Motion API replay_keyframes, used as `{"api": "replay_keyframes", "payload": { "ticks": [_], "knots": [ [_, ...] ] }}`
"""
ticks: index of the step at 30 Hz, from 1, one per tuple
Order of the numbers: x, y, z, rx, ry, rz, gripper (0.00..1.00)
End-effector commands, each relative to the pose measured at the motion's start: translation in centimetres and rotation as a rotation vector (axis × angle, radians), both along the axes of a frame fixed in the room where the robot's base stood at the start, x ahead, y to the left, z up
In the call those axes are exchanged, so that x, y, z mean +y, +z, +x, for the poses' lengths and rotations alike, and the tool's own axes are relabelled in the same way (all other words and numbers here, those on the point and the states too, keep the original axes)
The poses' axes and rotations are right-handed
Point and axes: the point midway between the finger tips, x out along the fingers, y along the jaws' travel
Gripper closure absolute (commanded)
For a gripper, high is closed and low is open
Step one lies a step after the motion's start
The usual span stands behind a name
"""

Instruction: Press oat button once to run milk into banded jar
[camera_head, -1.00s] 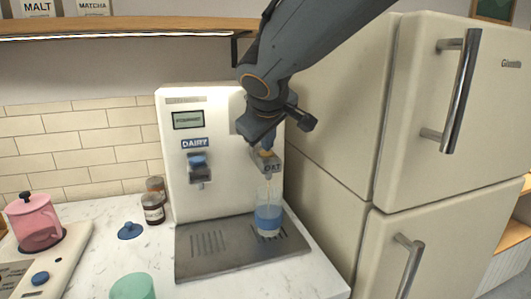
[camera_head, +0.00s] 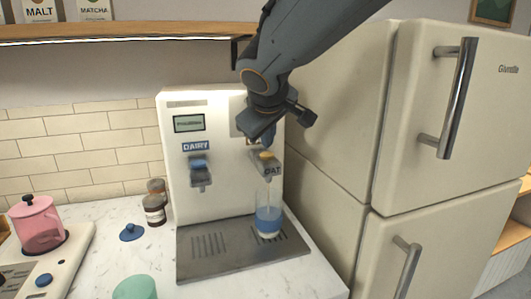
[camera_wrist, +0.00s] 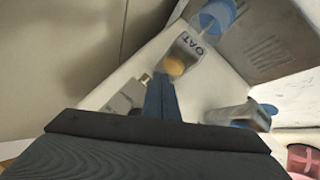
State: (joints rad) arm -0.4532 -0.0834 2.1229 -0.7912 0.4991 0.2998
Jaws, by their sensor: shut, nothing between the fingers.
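The clear jar with a blue band (camera_head: 268,222) stands upright on the drip tray (camera_head: 215,265) under the OAT tap. A faint pale streak shows between tap and jar. My gripper (camera_head: 264,140) is shut and empty, just above the button; its fingertips (camera_wrist: 161,80) appear close beside the button in the wrist view, apart from it.
The DAIRY tap (camera_head: 199,172) with a blue button is on the left. A cream fridge (camera_head: 335,140) stands close on the right. Brown jars (camera_head: 154,209), a blue lid (camera_head: 131,232), a green cup (camera_head: 134,287) and a pink pitcher (camera_head: 38,224) are to the left. A shelf (camera_head: 120,29) is above.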

Motion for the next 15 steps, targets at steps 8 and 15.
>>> {"api": "replay_keyframes", "payload": {
  "ticks": [8, 15],
  "knots": [
    [0.0, 0.2, 0.0, 0.000, -0.001, 0.001, 1.00],
    [0.0, 2.2, 0.0, 0.000, -0.001, 0.001, 1.00]
  ]
}}
